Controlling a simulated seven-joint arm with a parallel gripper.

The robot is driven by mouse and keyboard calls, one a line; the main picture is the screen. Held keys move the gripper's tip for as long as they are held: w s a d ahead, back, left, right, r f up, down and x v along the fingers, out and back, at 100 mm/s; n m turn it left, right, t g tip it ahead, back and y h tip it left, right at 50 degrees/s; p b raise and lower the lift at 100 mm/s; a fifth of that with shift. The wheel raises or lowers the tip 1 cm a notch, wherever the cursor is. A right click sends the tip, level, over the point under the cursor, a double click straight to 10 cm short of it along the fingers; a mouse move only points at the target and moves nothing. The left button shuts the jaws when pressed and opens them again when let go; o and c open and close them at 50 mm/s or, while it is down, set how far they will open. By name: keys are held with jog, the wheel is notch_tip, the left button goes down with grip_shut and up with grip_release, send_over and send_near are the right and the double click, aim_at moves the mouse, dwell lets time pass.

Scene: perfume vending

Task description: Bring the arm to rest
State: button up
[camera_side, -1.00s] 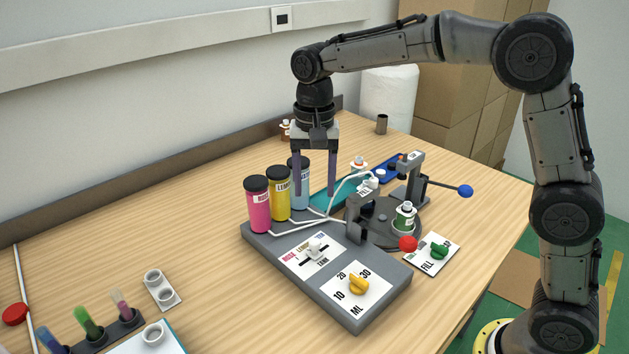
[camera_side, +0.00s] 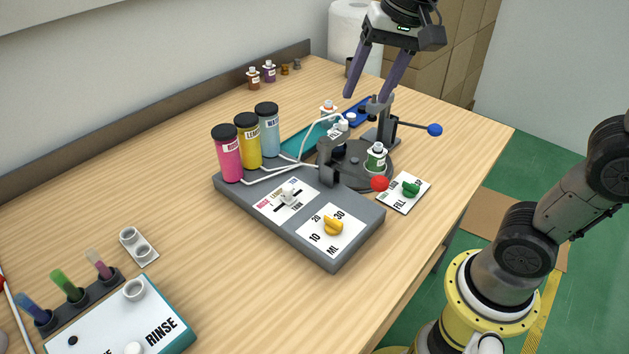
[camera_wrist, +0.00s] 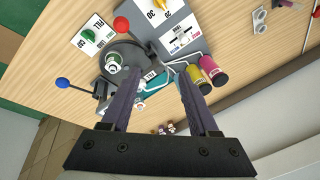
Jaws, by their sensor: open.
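My gripper (camera_side: 375,77) hangs in the air at the upper right of the side view, above the back of the dispensing station. Its two purple-grey fingers are spread with nothing between them. In the wrist view my gripper (camera_wrist: 155,90) is also open and empty. The grey dispenser base (camera_side: 350,252) carries pink (camera_side: 229,155), yellow (camera_side: 248,143) and blue (camera_side: 267,132) tanks. A green-labelled bottle (camera_side: 376,158) stands upright on the round turntable (camera_side: 352,178) beside the press. The wrist view also shows that bottle (camera_wrist: 113,64).
The blue-knobbed lever (camera_side: 434,130) sticks out to the right of the press. The fill panel (camera_side: 404,193) lies at the turntable's front. Small bottles (camera_side: 269,71) stand along the back edge. The rinse panel (camera_side: 130,318) is front left. The table's front middle is bare.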

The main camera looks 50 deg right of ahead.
jog(key=s+d+f+n+t, duration=0.2)
jog(key=s+f+n, duration=0.6)
jog(key=s, duration=0.5)
jog(key=shift+s+d+f, duration=0.15)
jog(key=shift+s+f, duration=0.15)
jog(key=shift+f, duration=0.05)
dwell(1.9)
